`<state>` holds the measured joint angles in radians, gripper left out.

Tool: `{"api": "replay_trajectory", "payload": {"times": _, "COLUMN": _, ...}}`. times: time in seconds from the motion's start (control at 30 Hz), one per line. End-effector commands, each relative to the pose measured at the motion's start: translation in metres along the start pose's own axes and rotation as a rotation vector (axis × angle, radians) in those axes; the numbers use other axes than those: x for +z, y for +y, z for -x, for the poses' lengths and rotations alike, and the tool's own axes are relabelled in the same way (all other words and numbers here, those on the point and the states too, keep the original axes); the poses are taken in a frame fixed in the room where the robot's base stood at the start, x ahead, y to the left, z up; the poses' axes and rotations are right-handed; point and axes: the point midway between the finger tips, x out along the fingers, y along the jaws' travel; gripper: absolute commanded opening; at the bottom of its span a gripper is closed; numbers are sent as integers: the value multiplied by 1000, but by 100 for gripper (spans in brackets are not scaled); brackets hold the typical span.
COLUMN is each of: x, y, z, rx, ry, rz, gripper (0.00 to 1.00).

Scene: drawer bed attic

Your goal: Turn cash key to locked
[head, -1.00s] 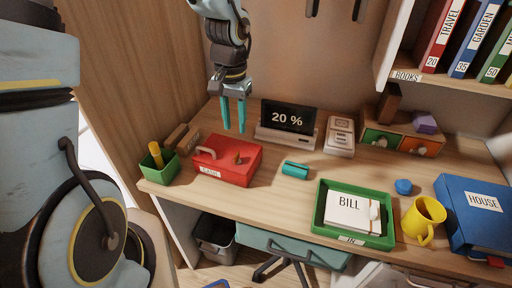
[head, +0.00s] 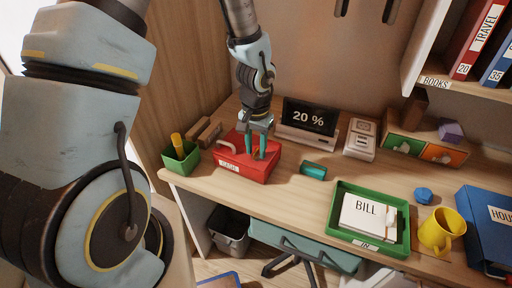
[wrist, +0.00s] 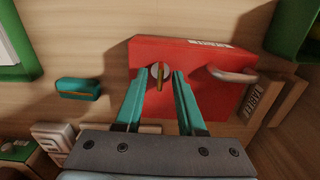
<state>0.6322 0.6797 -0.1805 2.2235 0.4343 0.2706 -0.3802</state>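The red cash box (head: 240,168) sits on the desk, with a white label on its front and a pale handle (wrist: 232,75). Its key (wrist: 160,77) shows in the wrist view as a narrow brass piece on a round silver lock (wrist: 154,71) in the lid. My gripper (head: 256,153) is over the box, pointing down, with teal fingers. In the wrist view my gripper (wrist: 161,80) is open, one finger on each side of the key, with gaps between. In the head view the fingers hide the key. I cannot tell how deep the fingertips reach.
A green pen cup (head: 181,160) stands left of the box. A display reading 20 % (head: 309,117) stands behind it. A small teal object (head: 313,170) lies to the right. A green tray (head: 345,232) with papers is farther right.

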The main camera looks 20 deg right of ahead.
Motion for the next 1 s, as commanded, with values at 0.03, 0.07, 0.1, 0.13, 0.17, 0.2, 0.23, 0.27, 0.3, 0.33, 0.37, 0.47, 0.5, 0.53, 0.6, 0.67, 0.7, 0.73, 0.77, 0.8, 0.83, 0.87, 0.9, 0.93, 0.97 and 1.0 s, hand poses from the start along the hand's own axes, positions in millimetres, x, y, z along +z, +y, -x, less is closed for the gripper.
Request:
{"api": "replay_trajectory", "payload": {"times": 0.03, "x": 0, "y": 0, "z": 0, "rx": 0, "ry": 0, "rz": 0, "gripper": 39}}
{"api": "replay_trajectory", "payload": {"times": 0.07, "x": 0, "y": 0, "z": 0, "rx": 0, "ry": 0, "rz": 0, "gripper": 35}}
{"api": "replay_trajectory", "payload": {"times": 0.1, "x": 0, "y": 0, "z": 0, "rx": 0, "ry": 0, "rz": 0, "gripper": 31}}
{"api": "replay_trajectory", "payload": {"times": 0.13, "x": 0, "y": 0, "z": 0, "rx": 0, "ry": 0, "rz": 0, "gripper": 28}}
{"api": "replay_trajectory", "payload": {"times": 0.17, "x": 0, "y": 0, "z": 0, "rx": 0, "ry": 0, "rz": 0, "gripper": 24}}
{"api": "replay_trajectory", "payload": {"times": 0.2, "x": 0, "y": 0, "z": 0, "rx": 0, "ry": 0, "rz": 0, "gripper": 20}}
{"api": "replay_trajectory", "payload": {"times": 0.23, "x": 0, "y": 0, "z": 0, "rx": 0, "ry": 0, "rz": 0, "gripper": 16}}
{"api": "replay_trajectory", "payload": {"times": 0.27, "x": 0, "y": 0, "z": 0, "rx": 0, "ry": 0, "rz": 0, "gripper": 13}}
{"api": "replay_trajectory", "payload": {"times": 0.3, "x": 0, "y": 0, "z": 0, "rx": 0, "ry": 0, "rz": 0, "gripper": 8}}
{"api": "replay_trajectory", "payload": {"times": 0.33, "x": 0, "y": 0, "z": 0, "rx": 0, "ry": 0, "rz": 0, "gripper": 5}}
{"api": "replay_trajectory", "payload": {"times": 0.37, "x": 0, "y": 0, "z": 0, "rx": 0, "ry": 0, "rz": 0, "gripper": 2}}
{"api": "replay_trajectory", "payload": {"times": 0.47, "x": 0, "y": 0, "z": 0, "rx": 0, "ry": 0, "rz": 0, "gripper": 0}}
{"api": "replay_trajectory", "payload": {"times": 0.5, "x": 0, "y": 0, "z": 0, "rx": 0, "ry": 0, "rz": 0, "gripper": 0}}
{"api": "replay_trajectory", "payload": {"times": 0.53, "x": 0, "y": 0, "z": 0, "rx": 0, "ry": 0, "rz": 0, "gripper": 0}}
{"api": "replay_trajectory", "payload": {"times": 0.6, "x": 0, "y": 0, "z": 0, "rx": 0, "ry": 0, "rz": 0, "gripper": 0}}
{"api": "replay_trajectory", "payload": {"times": 0.67, "x": 0, "y": 0, "z": 0, "rx": 0, "ry": 0, "rz": 0, "gripper": 0}}
{"api": "replay_trajectory", "payload": {"times": 0.7, "x": 0, "y": 0, "z": 0, "rx": 0, "ry": 0, "rz": 0, "gripper": 0}}
{"api": "replay_trajectory", "payload": {"times": 0.73, "x": 0, "y": 0, "z": 0, "rx": 0, "ry": 0, "rz": 0, "gripper": 0}}
{"api": "replay_trajectory", "payload": {"times": 0.77, "x": 0, "y": 0, "z": 0, "rx": 0, "ry": 0, "rz": 0, "gripper": 0}}
{"api": "replay_trajectory", "payload": {"times": 0.8, "x": 0, "y": 0, "z": 0, "rx": 0, "ry": 0, "rz": 0, "gripper": 0}}
{"api": "replay_trajectory", "payload": {"times": 0.83, "x": 0, "y": 0, "z": 0, "rx": 0, "ry": 0, "rz": 0, "gripper": 0}}
{"api": "replay_trajectory", "payload": {"times": 0.87, "x": 0, "y": 0, "z": 0, "rx": 0, "ry": 0, "rz": 1, "gripper": 0}}
{"api": "replay_trajectory", "payload": {"times": 0.9, "x": 0, "y": 0, "z": 0, "rx": 0, "ry": 0, "rz": 2, "gripper": 0}}
{"api": "replay_trajectory", "payload": {"times": 0.93, "x": 0, "y": 0, "z": 0, "rx": 0, "ry": 0, "rz": 4, "gripper": 0}}
{"api": "replay_trajectory", "payload": {"times": 0.97, "x": 0, "y": 0, "z": 0, "rx": 0, "ry": 0, "rz": 7, "gripper": 0}}
{"api": "replay_trajectory", "payload": {"times": 1.0, "x": 0, "y": 0, "z": 0, "rx": 0, "ry": 0, "rz": 13, "gripper": 0}}
